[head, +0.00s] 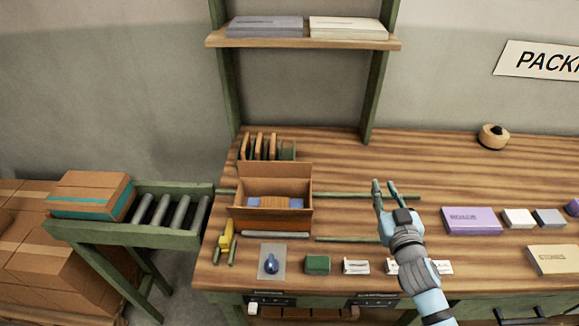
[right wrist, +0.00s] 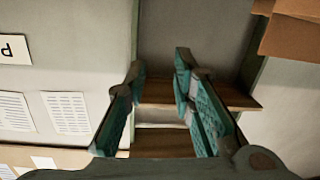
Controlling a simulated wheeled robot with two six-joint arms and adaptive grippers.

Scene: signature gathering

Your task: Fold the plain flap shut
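An open cardboard box (head: 272,219) stands on the workbench, left of the middle in the head view. Its back flap (head: 275,172) stands up, and blue and tan contents (head: 274,202) show inside. I cannot tell from here which flap is the plain one. My right gripper (head: 383,187) is open and empty, to the right of the box and apart from it. Its two fingers stand apart in the right wrist view (right wrist: 160,85). A brown cardboard part (right wrist: 292,32) shows at that view's top right corner, likely the box. My left gripper is not in view.
Green rails (head: 350,196) cross the bench. A yellow tool (head: 226,237), a blue item on a grey plate (head: 272,262) and a green block (head: 317,264) lie in front. A purple box (head: 471,221) lies right. A roller conveyor (head: 165,212) adjoins on the left.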

